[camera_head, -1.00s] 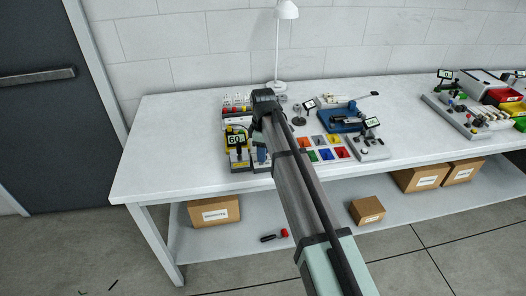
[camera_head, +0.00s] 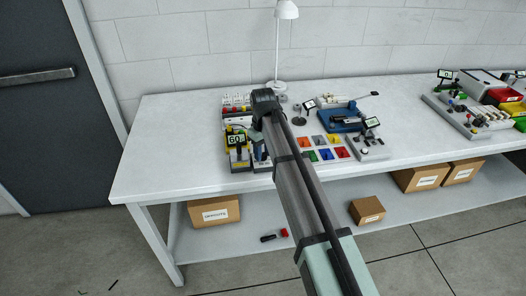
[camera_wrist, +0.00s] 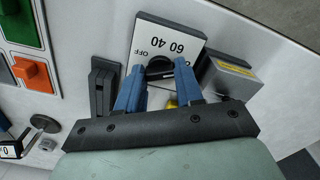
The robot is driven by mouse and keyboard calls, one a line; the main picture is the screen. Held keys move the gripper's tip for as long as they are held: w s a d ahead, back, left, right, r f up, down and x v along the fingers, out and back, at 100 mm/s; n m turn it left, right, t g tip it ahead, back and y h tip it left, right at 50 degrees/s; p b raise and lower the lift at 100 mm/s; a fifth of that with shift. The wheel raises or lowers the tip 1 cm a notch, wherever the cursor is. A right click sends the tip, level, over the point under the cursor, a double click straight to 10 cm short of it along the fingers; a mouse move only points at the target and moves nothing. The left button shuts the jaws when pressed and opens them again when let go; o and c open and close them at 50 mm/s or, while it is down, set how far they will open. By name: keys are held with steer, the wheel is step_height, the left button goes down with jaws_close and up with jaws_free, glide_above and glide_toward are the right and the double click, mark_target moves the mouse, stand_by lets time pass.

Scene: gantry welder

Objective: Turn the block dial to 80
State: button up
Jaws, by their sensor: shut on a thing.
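The block dial (camera_wrist: 158,68) is a black knob on a white plate (camera_wrist: 190,42) marked OFF, 40 and 60, seen upside down and tilted in the wrist view. My gripper (camera_wrist: 161,72) has blue fingers on either side of the knob, shut on it. The fingers hide part of the knob and the lower plate, so its pointer and any 80 mark cannot be made out. The dial itself is hidden there by my arm.
A grey-and-yellow block (camera_wrist: 232,78) stands close right of the fingers, and a dark upright part (camera_wrist: 103,88) close left. A blue device (camera_head: 340,121) and colored trays stand right of my arm. The left of the table (camera_head: 165,150) is clear.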

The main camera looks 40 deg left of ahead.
mark_target(263, 154)
steer(key=shift+m, duration=0.6)
steer(key=o, duration=1)
steer(key=shift+o, duration=0.2)
steer(key=shift+r, duration=0.15)
step_height(263, 154, up, 14)
steer(key=shift+f, duration=0.25)
